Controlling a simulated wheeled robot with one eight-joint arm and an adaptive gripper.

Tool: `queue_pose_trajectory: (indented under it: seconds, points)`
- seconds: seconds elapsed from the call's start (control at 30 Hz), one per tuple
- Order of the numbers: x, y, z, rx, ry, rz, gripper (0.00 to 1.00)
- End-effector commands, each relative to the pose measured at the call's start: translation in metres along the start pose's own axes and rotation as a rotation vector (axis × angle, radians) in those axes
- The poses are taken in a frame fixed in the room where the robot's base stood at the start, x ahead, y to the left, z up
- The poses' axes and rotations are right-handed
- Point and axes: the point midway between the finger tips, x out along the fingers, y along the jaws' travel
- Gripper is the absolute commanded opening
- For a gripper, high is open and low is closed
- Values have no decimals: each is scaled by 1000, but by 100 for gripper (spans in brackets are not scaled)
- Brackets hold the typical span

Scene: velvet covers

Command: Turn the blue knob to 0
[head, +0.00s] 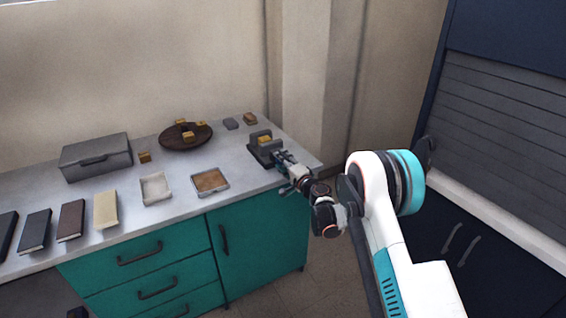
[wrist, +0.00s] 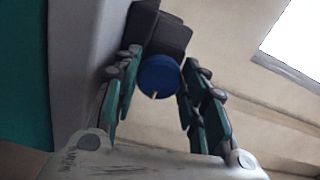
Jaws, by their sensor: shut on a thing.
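The blue knob (wrist: 158,74) is round, with a short pale pointer mark that points toward the bottom of the wrist picture. It sits on the front of a dark grey device (wrist: 162,32), which also shows in the head view (head: 258,158) near the right end of the counter. My gripper (wrist: 157,88) has one finger on each side of the knob and is shut on it. In the head view my gripper (head: 283,168) reaches the device's front and hides the knob. I see no readable dial numbers.
The grey counter (head: 235,203) has teal drawers below. On it are a grey box (head: 97,157), a round brown dish (head: 186,140) with yellowish blocks, two shallow square trays (head: 156,190) and several books (head: 105,210). A dark shuttered cabinet (head: 500,100) stands at the right.

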Motion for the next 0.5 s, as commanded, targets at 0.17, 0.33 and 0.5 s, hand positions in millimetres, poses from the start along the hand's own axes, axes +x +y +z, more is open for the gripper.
queue_pose_trajectory:
  seconds: [0.17,0.33,0.5]
  points:
    - [0,1,1,-1,-2,0,15]
    - [0,1,1,0,-2,0,59]
    - [0,1,1,0,-1,0,60]
